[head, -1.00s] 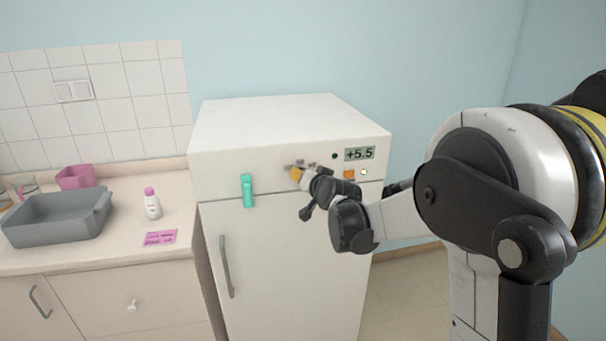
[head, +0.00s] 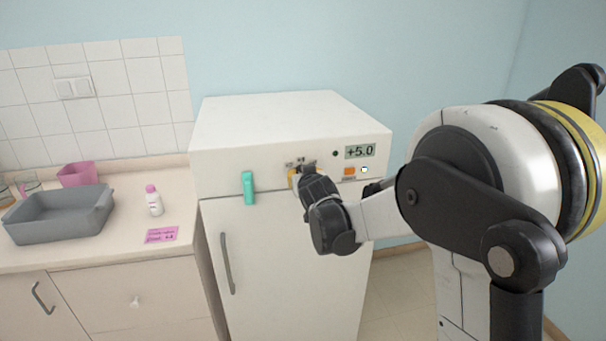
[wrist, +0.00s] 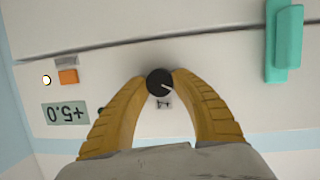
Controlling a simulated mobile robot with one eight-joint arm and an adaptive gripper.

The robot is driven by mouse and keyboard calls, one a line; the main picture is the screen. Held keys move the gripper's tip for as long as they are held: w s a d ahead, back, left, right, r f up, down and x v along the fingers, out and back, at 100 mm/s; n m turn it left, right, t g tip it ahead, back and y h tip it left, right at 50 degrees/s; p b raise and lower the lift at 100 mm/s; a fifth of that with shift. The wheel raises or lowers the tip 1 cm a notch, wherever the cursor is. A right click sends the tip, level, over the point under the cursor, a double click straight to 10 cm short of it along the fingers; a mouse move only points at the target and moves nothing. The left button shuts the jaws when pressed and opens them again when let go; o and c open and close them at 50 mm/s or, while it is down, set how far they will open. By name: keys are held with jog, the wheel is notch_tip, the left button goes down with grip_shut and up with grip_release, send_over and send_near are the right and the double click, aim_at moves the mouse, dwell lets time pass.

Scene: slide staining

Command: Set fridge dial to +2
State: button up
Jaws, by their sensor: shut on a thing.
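The white fridge (head: 290,120) has a display (head: 360,151) that reads +5.0. In the wrist view the display (wrist: 66,113) appears upside down. The black round dial (wrist: 159,82) with a white pointer mark is on the fridge's upper panel. My gripper (wrist: 158,84) has its two yellow fingers closed on either side of the dial, holding it. In the head view my gripper (head: 296,178) is at the panel, and its wrist mostly hides the dial.
An orange button (head: 349,171) and a small lit round light (head: 365,170) sit below the display. A teal handle-like clip (head: 248,188) is on the fridge front left of my gripper. The counter at left holds a grey tray (head: 60,231), a small bottle (head: 154,201) and a pink note (head: 162,235).

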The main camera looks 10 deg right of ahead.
dwell(0.3)
jog(key=o, duration=1.2)
jog(key=v, duration=1.2)
